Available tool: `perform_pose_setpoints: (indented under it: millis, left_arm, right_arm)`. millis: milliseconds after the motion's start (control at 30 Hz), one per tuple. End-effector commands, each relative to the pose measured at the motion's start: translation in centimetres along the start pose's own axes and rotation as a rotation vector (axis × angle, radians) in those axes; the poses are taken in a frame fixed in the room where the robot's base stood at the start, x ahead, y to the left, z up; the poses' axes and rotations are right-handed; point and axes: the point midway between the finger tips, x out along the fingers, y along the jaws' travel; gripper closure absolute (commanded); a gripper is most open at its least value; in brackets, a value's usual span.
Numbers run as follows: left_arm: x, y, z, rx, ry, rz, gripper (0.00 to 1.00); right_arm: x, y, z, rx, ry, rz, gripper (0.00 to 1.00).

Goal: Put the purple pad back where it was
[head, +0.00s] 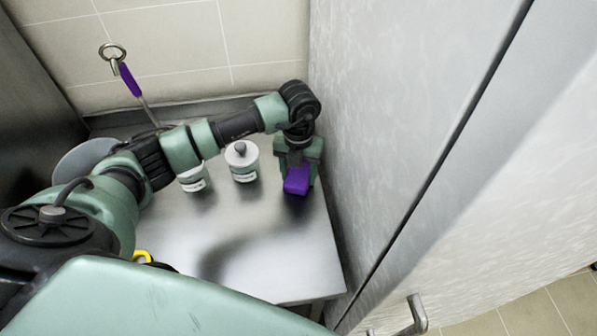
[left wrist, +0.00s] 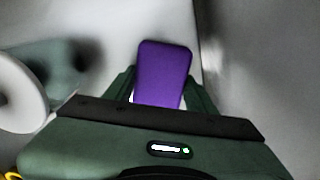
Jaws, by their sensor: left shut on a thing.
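The purple pad (head: 297,180) is a small rounded block at the right end of the steel counter, close to the pale wall panel. My left gripper (head: 298,170) points down and is shut on the purple pad. In the left wrist view the pad (left wrist: 163,75) sits between the two green fingers (left wrist: 160,95) and sticks out past them. I cannot tell whether the pad touches the counter. My right gripper is not in view.
A white lidded canister (head: 242,161) stands left of the pad, with a second one (head: 194,179) beyond it, partly behind my arm. A purple-handled utensil (head: 130,80) leans at the back. The steel counter's front (head: 275,250) is clear.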

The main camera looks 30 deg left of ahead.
Motion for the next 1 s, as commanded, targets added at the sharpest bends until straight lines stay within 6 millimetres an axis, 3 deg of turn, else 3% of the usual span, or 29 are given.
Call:
perform_pose_setpoints:
  millis: [67, 100, 167, 600, 1000]
  left_arm:
    - [0.4, 0.0, 0.0, 0.0, 0.0, 0.0, 0.82]
    - [0.3, 0.0, 0.0, 0.0, 0.0, 0.0, 0.36]
    - [0.2, 0.0, 0.0, 0.0, 0.0, 0.0, 0.23]
    - [-0.6, 0.0, 0.1, -0.001, -0.002, 0.0, 0.23]
    - [-8.7, 0.0, 0.2, -0.001, -0.005, -0.001, 0.23]
  right_arm:
    - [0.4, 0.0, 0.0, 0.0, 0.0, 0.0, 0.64]
    - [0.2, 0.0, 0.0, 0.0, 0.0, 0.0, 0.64]
    - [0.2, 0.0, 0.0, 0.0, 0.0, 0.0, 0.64]
    - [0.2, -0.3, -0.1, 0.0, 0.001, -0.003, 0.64]
    - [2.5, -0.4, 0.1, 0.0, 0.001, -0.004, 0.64]
